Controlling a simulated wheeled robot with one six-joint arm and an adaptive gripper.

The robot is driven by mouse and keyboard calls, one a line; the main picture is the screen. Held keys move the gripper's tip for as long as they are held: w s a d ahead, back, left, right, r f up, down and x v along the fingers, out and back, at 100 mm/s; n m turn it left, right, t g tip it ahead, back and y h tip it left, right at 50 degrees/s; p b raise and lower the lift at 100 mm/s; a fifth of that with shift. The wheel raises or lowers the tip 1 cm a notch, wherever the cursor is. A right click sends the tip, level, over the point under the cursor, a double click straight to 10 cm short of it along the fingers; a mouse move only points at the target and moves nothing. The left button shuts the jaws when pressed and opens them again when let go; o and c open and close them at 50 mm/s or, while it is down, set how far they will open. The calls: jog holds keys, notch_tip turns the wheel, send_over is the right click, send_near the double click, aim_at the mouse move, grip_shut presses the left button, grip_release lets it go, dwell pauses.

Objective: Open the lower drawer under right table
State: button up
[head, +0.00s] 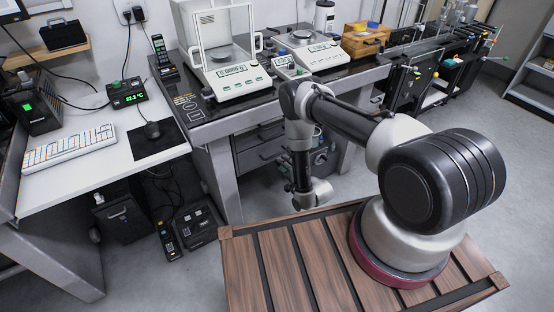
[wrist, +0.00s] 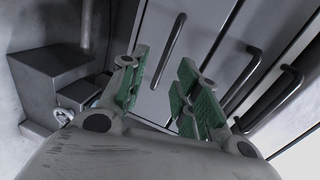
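The right table (head: 215,126) has a grey drawer unit beneath it. In the head view, an upper drawer (head: 270,131) and a lower drawer (head: 262,156) show partly behind my arm, and both look shut. In the wrist view, the grey fronts are tilted, with dark bar handles: one handle (wrist: 169,50) beyond my fingers and others (wrist: 242,78) to the right. I cannot tell surely which handle belongs to the lower drawer. My gripper (wrist: 163,72) is open and empty, its green-padded fingers apart and facing the fronts. In the head view, its fingers are mostly hidden by my wrist.
Balances (head: 238,80) stand on the right table. A white desk (head: 110,150) with a keyboard (head: 68,148) is at left. Dark devices (head: 196,223) lie on the floor near the table leg. A grey box (wrist: 50,60) stands left of my fingers.

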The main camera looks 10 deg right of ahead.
aim_at(276, 155)
jog(key=shift+m, duration=0.4)
jog(key=x, duration=0.7)
jog(key=shift+w+a+r, duration=0.1)
jog(key=shift+w+r, duration=0.15)
jog(key=shift+w, duration=0.2)
grip_shut()
